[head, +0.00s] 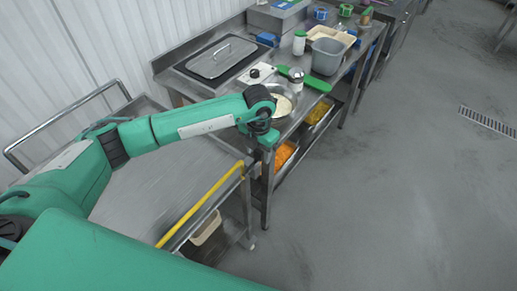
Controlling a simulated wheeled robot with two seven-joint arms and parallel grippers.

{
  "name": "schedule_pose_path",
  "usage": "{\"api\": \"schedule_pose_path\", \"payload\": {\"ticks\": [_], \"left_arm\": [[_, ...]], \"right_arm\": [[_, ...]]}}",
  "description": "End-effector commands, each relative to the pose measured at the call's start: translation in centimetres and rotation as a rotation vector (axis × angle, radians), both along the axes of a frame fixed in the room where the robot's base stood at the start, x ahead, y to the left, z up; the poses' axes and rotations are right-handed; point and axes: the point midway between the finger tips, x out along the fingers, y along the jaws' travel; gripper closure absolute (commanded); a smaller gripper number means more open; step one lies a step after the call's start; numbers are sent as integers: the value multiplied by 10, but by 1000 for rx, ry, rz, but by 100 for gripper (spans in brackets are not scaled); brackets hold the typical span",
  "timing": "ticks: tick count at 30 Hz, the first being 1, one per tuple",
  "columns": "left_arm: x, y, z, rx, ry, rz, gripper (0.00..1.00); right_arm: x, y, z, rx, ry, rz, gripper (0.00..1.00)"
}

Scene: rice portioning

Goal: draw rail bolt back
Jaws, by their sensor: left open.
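A yellow rail (200,203) runs along the right edge of a steel cart top (150,190). Its far end is near the corner of the steel counter. I cannot make out the rail bolt; it is too small or hidden. My left gripper (263,137) hangs from the end of my left arm, near the counter's front corner and just beyond the rail's far end. It is open, and I see nothing held in it. My right gripper is not in view.
The counter holds a metal bowl (283,102), a shaker (296,78), a green board (310,79), a grey bin (328,56) and a lidded pan (222,56). Orange trays (285,154) sit below. The floor (400,190) at right is clear.

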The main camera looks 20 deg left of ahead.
Motion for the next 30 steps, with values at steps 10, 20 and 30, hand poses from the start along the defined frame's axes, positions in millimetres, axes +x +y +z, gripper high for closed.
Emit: {"api": "schedule_pose_path", "payload": {"ticks": [10,20,30], "left_arm": [[0,0,0,0,0,0,76],[2,-1,-1,0,0,1,100],[31,-11,-2,-1,-2,1,100]], "right_arm": [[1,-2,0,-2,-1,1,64],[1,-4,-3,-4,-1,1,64],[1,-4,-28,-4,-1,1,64]]}}
